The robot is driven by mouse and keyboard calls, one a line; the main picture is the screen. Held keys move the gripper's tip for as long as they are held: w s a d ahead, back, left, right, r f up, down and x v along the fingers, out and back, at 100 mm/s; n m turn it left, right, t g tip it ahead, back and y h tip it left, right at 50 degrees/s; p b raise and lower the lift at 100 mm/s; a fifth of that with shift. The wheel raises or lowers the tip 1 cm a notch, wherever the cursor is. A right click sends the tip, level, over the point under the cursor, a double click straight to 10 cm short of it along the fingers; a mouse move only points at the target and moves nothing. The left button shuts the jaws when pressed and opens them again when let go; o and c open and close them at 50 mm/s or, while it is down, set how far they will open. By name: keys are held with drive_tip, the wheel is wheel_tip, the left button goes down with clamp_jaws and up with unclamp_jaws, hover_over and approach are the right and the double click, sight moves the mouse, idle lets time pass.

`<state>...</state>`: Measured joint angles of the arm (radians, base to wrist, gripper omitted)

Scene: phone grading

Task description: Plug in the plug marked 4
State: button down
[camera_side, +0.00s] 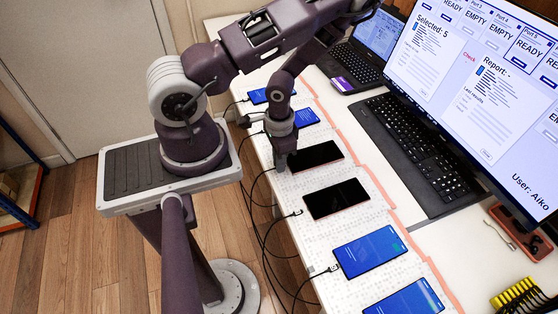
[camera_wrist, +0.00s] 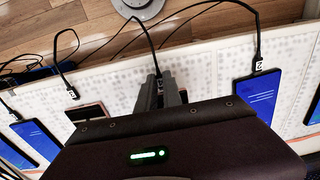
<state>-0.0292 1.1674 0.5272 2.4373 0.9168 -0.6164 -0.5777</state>
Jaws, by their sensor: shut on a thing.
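My gripper (camera_side: 281,165) is low over the white bench, at the left short edge of a dark-screened phone (camera_side: 316,157). In the wrist view its fingers (camera_wrist: 165,92) are closed at the end of a black cable (camera_wrist: 147,35). The plug between them is mostly hidden, so I cannot read its mark or tell whether it sits in the phone. A loose plug (camera_side: 298,213) lies just off a second dark phone (camera_side: 336,199). It also shows in the wrist view (camera_wrist: 72,93), with a white tag too small to read.
Blue-lit phones (camera_side: 370,250) lie toward the near end, others (camera_side: 305,118) beyond my gripper. In the wrist view, a tagged plug (camera_wrist: 258,66) meets a blue-lit phone (camera_wrist: 255,98). Cables hang off the bench edge. A keyboard (camera_side: 415,150) and monitor (camera_side: 480,80) showing "Selected: 5" stand right.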

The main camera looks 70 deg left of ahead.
drive_tip(key=shift+w, duration=0.15)
idle(0.8)
drive_tip(key=c, duration=1.4)
unclamp_jaws()
drive_tip(key=shift+c, duration=0.2)
drive_tip(key=shift+s+r, duration=0.2)
drive_tip(key=shift+r, duration=0.65)
drive_tip(key=shift+s+r, duration=0.15)
drive_tip(key=shift+r, duration=0.65)
drive_tip(key=shift+s+r, duration=0.2)
drive_tip(key=shift+r, duration=0.65)
